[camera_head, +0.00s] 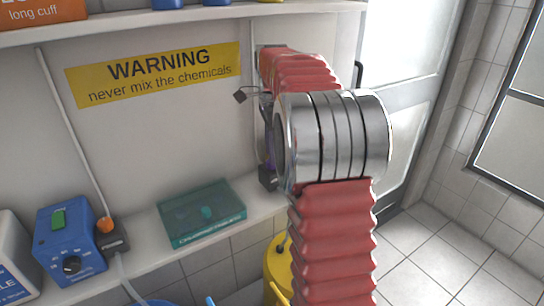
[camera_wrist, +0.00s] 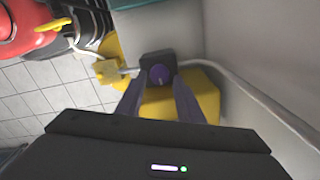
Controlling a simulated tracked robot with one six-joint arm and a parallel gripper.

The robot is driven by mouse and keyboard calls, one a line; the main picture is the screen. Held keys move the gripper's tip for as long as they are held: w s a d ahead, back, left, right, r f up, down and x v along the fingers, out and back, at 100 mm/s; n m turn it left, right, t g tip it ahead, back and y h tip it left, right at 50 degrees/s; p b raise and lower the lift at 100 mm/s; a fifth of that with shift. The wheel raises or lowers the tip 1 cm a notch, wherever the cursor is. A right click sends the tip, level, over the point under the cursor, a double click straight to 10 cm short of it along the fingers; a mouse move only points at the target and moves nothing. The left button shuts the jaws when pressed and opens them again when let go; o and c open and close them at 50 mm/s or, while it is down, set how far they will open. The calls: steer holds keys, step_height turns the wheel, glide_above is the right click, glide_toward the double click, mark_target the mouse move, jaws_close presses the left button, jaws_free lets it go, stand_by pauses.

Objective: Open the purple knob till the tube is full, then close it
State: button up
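The purple knob (camera_wrist: 160,74) sits on a small dark box, upper middle of the wrist view. My gripper (camera_wrist: 158,88) is open, with one purple-grey finger on each side below the knob. The fingertips come close to the knob; I cannot tell if they touch it. In the head view my arm covers the knob area, and only a dark box (camera_head: 267,178) shows beside the arm. A pale pipe (camera_wrist: 250,92) runs along the wall in the wrist view. I cannot make out a tube's fill level in either view.
A yellow container (camera_wrist: 190,100) is below the dark box. On the shelf in the head view are a teal box (camera_head: 203,213), a blue device (camera_head: 68,240) and an orange knob (camera_head: 105,225). A yellow warning sign (camera_head: 155,75) is on the wall. Tiled floor (camera_head: 445,255) is clear at right.

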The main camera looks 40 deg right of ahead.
steer(key=shift+r, duration=2.4)
